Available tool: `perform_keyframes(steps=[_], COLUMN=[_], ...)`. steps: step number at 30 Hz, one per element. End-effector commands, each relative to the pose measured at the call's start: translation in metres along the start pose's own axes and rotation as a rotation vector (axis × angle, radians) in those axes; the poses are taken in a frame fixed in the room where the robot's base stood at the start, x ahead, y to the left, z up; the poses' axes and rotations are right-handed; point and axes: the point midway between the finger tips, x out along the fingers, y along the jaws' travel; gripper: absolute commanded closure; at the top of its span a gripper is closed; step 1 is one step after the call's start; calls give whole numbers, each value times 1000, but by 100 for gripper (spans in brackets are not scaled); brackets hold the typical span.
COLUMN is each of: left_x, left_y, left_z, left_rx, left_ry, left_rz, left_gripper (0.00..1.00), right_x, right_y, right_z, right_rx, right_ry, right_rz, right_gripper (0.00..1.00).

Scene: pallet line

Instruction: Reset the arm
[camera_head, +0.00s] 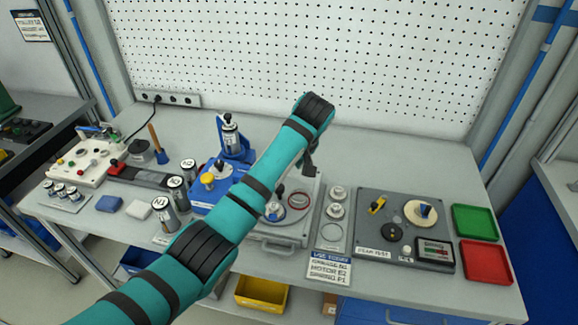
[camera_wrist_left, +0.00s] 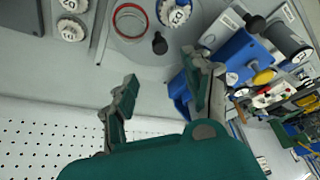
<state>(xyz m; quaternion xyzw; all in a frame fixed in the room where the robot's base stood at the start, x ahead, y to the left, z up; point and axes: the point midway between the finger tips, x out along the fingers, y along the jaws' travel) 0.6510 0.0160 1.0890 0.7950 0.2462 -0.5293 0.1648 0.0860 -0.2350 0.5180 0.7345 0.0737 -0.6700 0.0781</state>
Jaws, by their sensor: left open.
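My left arm (camera_head: 235,210), teal with black bands, reaches up from the lower left across the bench. My left gripper (camera_head: 309,164) is mostly hidden behind its wrist in the head view. In the left wrist view the left gripper (camera_wrist_left: 162,78) shows two separated fingers with nothing between them. It is above the bench's back part, near a grey plate (camera_head: 312,200) with a red ring (camera_head: 299,199). The ring also shows in the left wrist view (camera_wrist_left: 131,9). My right gripper is in neither view.
A blue fixture (camera_head: 236,140) holding a can stands behind the arm. Several cans stand left of it. A grey test panel (camera_head: 371,244), a green tray (camera_head: 475,222) and a red tray (camera_head: 485,261) are at right. A white pegboard (camera_head: 400,70) rises behind.

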Motion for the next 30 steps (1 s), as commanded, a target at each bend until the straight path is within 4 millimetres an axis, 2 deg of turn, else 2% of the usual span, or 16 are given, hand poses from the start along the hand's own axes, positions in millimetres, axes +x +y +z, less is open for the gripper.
perform_keyframes(steps=[12, 14, 17, 20, 23, 27, 30], left_x=[0, 4, 21, 49, 77, 105, 116], left_y=[0, -2, -11, -30, -60, -115, -160], left_z=[0, 4, 19, 47, 82, 127, 156], left_rx=[1, 7, 40, 102, 175, 267, 330], left_ry=[-1, -8, -41, -93, -142, -178, -183], left_rz=[0, 3, 24, 69, 125, 192, 225], left_gripper=[49, 49, 49, 49, 49, 49, 49], right_x=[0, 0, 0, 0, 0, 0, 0], right_y=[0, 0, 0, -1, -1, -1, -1], right_z=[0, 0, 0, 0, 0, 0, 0], right_rx=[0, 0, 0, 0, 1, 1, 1], right_ry=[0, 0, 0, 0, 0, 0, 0], right_rz=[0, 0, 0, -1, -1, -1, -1], right_gripper=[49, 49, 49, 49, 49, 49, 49])
